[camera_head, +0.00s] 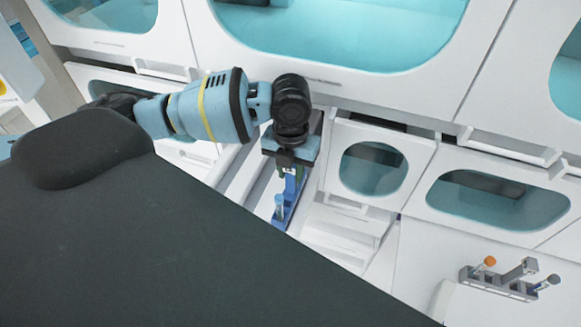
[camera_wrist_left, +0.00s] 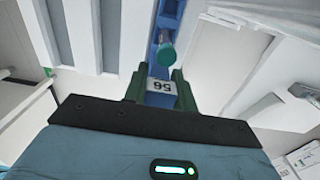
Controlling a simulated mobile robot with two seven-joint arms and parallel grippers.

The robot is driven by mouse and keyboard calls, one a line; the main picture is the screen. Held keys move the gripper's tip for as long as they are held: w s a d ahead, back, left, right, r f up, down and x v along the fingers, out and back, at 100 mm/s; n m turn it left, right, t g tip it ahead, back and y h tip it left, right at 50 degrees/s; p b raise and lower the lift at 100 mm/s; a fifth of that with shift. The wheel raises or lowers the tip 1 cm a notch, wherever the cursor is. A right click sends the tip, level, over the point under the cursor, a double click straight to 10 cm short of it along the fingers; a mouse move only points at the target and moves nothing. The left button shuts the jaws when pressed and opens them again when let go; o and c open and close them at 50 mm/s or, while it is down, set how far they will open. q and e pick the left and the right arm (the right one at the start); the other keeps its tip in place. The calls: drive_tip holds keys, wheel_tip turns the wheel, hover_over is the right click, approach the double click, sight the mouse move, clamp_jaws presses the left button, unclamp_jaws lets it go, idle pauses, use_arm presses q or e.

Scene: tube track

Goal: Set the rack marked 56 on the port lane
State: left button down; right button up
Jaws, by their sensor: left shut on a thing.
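My left gripper (camera_head: 291,170) comes in from the left and is shut on the blue rack (camera_head: 291,190). The rack hangs below the gripper, with a blue-capped tube (camera_head: 279,203) near its lower end. In the left wrist view the green fingers (camera_wrist_left: 157,84) grip the rack's near end, beside a white label (camera_wrist_left: 162,87) reading 56, upside down. A teal tube cap (camera_wrist_left: 165,53) shows just beyond. White channels lie under and beside the rack; I cannot tell which is the port lane, or whether the rack touches one. My right gripper is not in view.
White machine housings with teal windows (camera_head: 373,168) line the back. White stepped rails (camera_head: 345,230) lie right of the held rack. My dark body covers the lower left.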

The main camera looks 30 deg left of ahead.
use_arm(q)
drive_tip(key=shift+f, duration=0.35)
idle(0.5)
drive_tip(key=c, duration=1.1)
unclamp_jaws()
drive_tip(key=shift+o, duration=0.2)
drive_tip(key=shift+r, duration=0.4)
wheel_tip(320, 180, up, 3)
drive_tip(key=shift+f, duration=0.1)
drive_tip(key=s+d+r, duration=0.1)
drive_tip(key=s+d, duration=0.7)
drive_tip(key=s, duration=0.5)
drive_tip(key=shift+s+d+r+p, duration=0.15)
drive_tip(key=shift+s+p, duration=0.15)
drive_tip(key=shift+s, duration=0.05)
